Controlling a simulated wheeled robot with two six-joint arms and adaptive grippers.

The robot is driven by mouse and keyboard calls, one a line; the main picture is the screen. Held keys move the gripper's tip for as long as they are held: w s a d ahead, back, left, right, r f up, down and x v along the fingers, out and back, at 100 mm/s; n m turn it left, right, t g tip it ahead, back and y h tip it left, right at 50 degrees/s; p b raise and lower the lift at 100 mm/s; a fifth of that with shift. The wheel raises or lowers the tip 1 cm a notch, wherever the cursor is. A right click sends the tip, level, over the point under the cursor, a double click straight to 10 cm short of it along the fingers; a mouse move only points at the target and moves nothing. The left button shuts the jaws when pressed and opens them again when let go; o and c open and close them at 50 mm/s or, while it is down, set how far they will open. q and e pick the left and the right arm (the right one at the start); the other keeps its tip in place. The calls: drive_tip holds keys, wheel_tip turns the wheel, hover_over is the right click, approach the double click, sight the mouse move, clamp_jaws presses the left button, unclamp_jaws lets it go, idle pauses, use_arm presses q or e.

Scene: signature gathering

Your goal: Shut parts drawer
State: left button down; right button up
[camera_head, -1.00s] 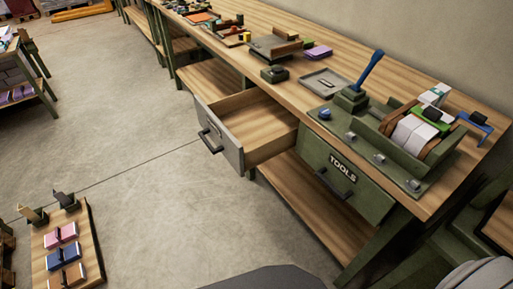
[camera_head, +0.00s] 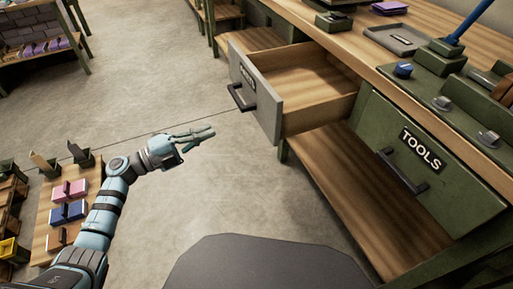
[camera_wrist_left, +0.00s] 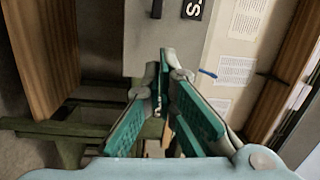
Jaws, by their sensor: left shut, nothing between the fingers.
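The parts drawer (camera_head: 262,108) is pulled out from under the bench. It has a grey front with a black handle (camera_head: 240,98) and a small dark label. Its wooden inside looks empty. My left gripper (camera_head: 212,135) is shut and empty, in the open air left of and below the drawer front, apart from it. In the left wrist view, the gripper's teal finger pads (camera_wrist_left: 160,118) lie below a grey panel (camera_wrist_left: 175,35) with part of a black label ending in S, which looks like the drawer front. My right gripper is not in view.
A closed green drawer marked TOOLS (camera_head: 425,165) sits right of the open one, with a wooden lower shelf (camera_head: 345,190) below. A bench top (camera_head: 345,50) holds a grey tray (camera_head: 402,40). A small wooden stand (camera_head: 50,200) is at left. The floor between is clear.

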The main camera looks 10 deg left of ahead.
sight(266, 117)
use_arm(q)
drive_tip(key=w+d+m+b, duration=0.1)
drive_tip(key=w+d, duration=0.1)
drive_tip(key=d, duration=0.2)
drive_tip(key=w+d+m+g+b, duration=0.1)
drive_tip(key=d, duration=0.3)
drive_tip(key=w+d+m+g+b, duration=0.1)
drive_tip(key=w+d, duration=0.1)
drive_tip(key=d, duration=0.2)
drive_tip(key=shift+w+r+h, duration=0.3)
drive_tip(key=shift+r+h, duration=0.05)
drive_tip(key=shift+h, duration=0.05)
drive_tip(key=shift+w+d+r, duration=0.1)
drive_tip(key=shift+w+d, duration=0.2)
drive_tip(key=shift+d, duration=0.15)
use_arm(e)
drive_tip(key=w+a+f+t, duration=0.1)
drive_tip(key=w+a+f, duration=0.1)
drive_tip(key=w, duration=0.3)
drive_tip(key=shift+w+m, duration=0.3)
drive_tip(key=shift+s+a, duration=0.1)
